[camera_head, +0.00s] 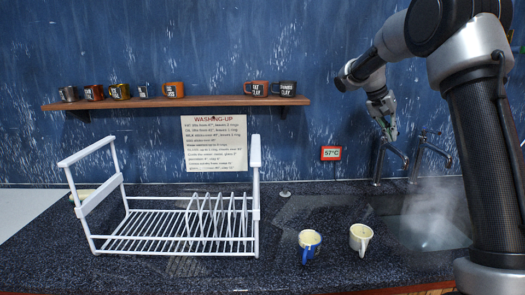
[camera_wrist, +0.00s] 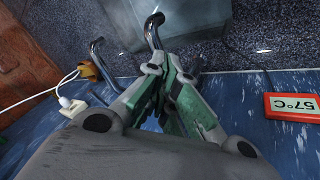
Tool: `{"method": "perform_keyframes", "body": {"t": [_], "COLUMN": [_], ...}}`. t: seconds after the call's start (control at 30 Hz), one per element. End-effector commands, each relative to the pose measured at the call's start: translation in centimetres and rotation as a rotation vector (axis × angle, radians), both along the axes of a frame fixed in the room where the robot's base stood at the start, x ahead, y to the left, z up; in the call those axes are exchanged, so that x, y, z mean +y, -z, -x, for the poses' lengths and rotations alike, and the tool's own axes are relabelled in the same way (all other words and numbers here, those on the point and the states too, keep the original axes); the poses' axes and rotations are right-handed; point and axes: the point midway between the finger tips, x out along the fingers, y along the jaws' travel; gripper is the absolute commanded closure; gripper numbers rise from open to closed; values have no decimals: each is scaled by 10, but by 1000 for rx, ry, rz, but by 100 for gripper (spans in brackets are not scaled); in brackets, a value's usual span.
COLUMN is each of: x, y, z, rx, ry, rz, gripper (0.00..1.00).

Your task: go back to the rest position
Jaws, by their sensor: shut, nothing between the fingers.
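My gripper (camera_head: 389,131) is in the air in front of the blue wall, above the taps and to the right of the red temperature sign. Its fingers point downward. In the wrist view my gripper (camera_wrist: 172,125) shows its green-padded fingers close together with nothing held between them. My arm comes in from the right side of the head view, raised over the sink side of the counter.
A white dish rack (camera_head: 172,228) stands empty on the dark counter. The sink (camera_head: 432,226) steams. Several mugs line the wooden shelf (camera_head: 180,103). The temperature sign (camera_head: 331,153) reads 57°C.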

Motion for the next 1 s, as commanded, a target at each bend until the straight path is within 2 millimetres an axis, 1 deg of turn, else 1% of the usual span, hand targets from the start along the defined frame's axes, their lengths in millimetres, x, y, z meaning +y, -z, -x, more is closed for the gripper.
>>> {"method": "perform_keyframes", "body": {"t": [0.03, 0.17, 0.2, 0.27, 0.3, 0.37, 0.4, 0.47, 0.5, 0.57, 0.6, 0.7, 0.8, 0.9, 1.0], "x": [6, 22, 26, 34, 39, 47, 52, 60, 64, 70, 73, 79, 79, 78, 78], "y": [3, 11, 12, 12, 13, 15, 16, 20, 22, 27, 30, 36, 34, 23, 17], "z": [24, 87, 109, 142, 166, 204, 229, 265, 288, 320, 339, 377, 398, 404, 406], "rx": [47, 137, 155, 169, 173, 170, 161, 143, 125, 92, 66, 0, -57, -114, -144], "ry": [-76, -269, -323, -402, -453, -522, -564, -614, -641, -666, -670, -663, -665, -672, -676], "rz": [-39, -142, -172, -217, -245, -284, -308, -338, -355, -377, -388, -404, -395, -373, -363], "gripper": [100, 100, 100, 100, 100, 100, 100, 100, 100, 100, 100, 100, 100, 100, 100]}}
